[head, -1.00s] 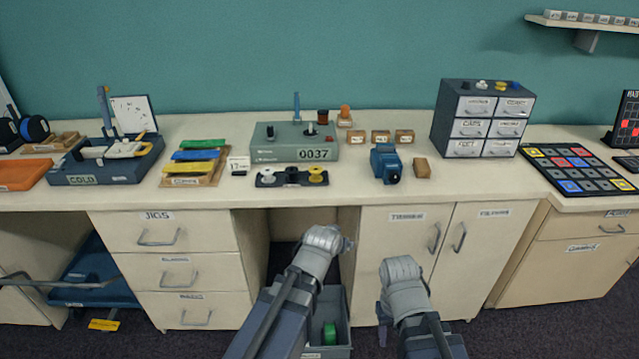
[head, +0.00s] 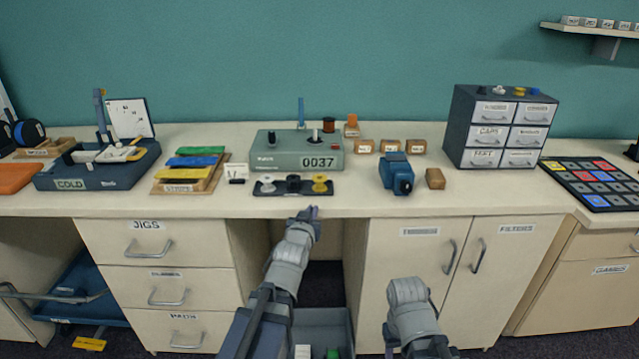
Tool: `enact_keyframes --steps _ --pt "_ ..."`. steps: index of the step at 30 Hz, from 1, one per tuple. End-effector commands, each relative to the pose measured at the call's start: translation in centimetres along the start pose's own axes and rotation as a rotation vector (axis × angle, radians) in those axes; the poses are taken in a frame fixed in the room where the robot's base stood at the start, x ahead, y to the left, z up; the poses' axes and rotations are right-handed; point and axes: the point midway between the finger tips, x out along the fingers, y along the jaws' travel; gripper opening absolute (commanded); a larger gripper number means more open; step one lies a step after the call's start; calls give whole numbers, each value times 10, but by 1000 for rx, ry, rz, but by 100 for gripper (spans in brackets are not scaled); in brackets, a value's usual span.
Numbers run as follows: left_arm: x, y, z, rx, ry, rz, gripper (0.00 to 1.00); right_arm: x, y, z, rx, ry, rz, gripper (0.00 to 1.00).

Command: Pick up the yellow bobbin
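The yellow bobbin (head: 319,183) sits at the right end of a dark holder (head: 306,191) near the counter's front edge. A black piece (head: 293,182) is in the middle of the holder and a pale bobbin (head: 268,185) at its left end. My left gripper (head: 311,211) is just in front of the counter edge, a little below and left of the yellow bobbin in the picture, apart from it. Its fingers are small and seen from behind, so their opening is unclear. My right gripper (head: 388,338) is low in front of the cabinet, mostly hidden by its wrist.
Behind the holder stands a grey box (head: 270,157) marked 0037 with a copper spool (head: 328,125). A blue device (head: 396,174) and a brown block (head: 435,179) are to the right. A card (head: 236,172) stands left of the holder. An open bin (head: 325,325) is below.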

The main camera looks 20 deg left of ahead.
Motion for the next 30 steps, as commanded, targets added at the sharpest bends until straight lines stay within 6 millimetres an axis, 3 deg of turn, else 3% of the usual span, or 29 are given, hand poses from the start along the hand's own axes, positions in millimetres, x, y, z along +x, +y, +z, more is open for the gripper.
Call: enact_keyframes --steps 1,3,4,10,18,26,30 --pt "61 -5 -54 11 177 0 72 0 0 0 0 0 0 50" --pt "62 -5 -54 10 177 0 74 0 0 0 0 0 0 50" --pt "62 -5 -54 10 178 1 90 0 0 0 0 0 0 50" --pt "70 -2 -54 5 175 4 90 1 0 0 0 0 0 50" --pt "102 0 -58 3 173 6 90 3 0 0 0 0 0 50" --pt "102 1 -58 1 172 7 90 3 0 0 0 0 0 50" --pt "101 1 -58 1 172 7 74 3 0 0 0 0 0 50"
